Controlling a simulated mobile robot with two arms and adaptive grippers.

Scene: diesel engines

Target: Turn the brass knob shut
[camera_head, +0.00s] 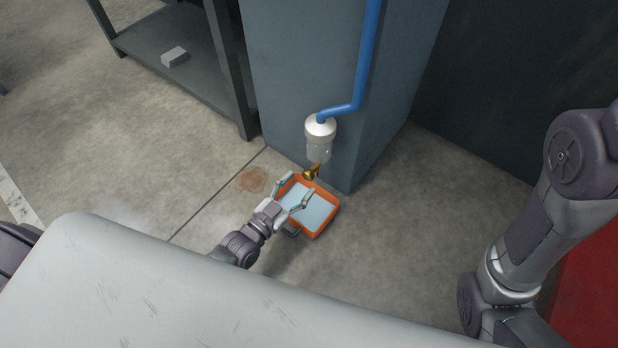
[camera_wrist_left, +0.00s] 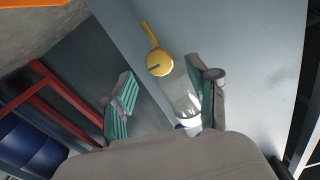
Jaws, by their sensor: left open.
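The brass knob (camera_head: 311,174) sits under a clear bowl with a white cap (camera_head: 320,128), at the lower end of a blue pipe on the blue-grey column. In the left wrist view the knob (camera_wrist_left: 159,62) is a round yellow disc with a dark slot, and a brass spout sticks out beyond it. My left gripper (camera_head: 298,187) is open just short of the knob, its fingers pointing towards it. In the left wrist view the knob shows between and beyond the spread fingers (camera_wrist_left: 163,77), with no contact visible. My right arm is at the right; its gripper is not visible.
An orange tray (camera_head: 328,222) with pale blue liquid stands on the floor below the knob and my left gripper. A brown stain (camera_head: 252,180) lies left of it. A grey shelf rack (camera_head: 175,80) stands left of the column (camera_head: 300,70). Something red is at far right.

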